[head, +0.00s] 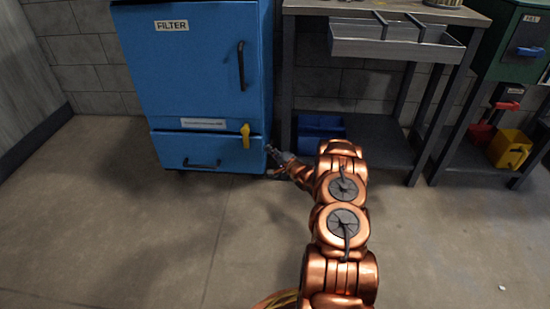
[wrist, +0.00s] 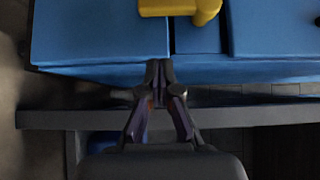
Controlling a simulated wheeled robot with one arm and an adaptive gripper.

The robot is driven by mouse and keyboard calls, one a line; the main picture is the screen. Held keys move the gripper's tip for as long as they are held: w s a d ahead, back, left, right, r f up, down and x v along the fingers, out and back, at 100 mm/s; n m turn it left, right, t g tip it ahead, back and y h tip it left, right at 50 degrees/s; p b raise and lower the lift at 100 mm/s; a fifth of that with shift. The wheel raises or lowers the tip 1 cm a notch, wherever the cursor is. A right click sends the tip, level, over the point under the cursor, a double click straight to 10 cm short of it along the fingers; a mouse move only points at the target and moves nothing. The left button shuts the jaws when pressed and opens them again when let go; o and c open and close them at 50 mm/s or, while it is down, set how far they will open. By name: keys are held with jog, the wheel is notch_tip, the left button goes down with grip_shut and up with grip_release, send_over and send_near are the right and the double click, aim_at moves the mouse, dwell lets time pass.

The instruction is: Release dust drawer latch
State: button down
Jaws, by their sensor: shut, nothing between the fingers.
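The blue filter cabinet (head: 195,75) stands at the back left in the head view. Its dust drawer (head: 205,155) is at the bottom and looks closed, with a dark handle (head: 202,163). The yellow latch (head: 245,135) sits upright at the drawer's upper right. In the wrist view part of the yellow latch (wrist: 190,7) shows at the top edge, cut off by the frame. My gripper (head: 270,149) is at the cabinet's lower right edge, beside and below the latch. In the wrist view my gripper (wrist: 158,66) has its fingertips together and empty, apart from the latch.
A workbench (head: 365,145) with a grey metal tray (head: 395,42) stands right of the cabinet, a blue bin (head: 320,130) on its lower shelf. Red and yellow bins (head: 509,148) and a green cabinet are at far right. The floor (head: 110,225) in front is clear.

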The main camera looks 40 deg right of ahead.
aim_at(246, 136)
jog(key=w+b, duration=0.1)
jog(key=w, duration=0.2)
jog(key=shift+w+a+f, duration=0.1)
jog(key=shift+w+a, duration=0.05)
jog(key=shift+w, duration=0.2)
jog(key=shift+w+a+b, duration=0.8)
jog(key=shift+w+a, duration=0.15)
jog(key=shift+a, duration=0.05)
jog(key=shift+w+a+b, duration=0.3)
jog(key=shift+w+a, duration=0.15)
jog(key=shift+a, duration=0.1)
jog(key=shift+p, duration=0.3)
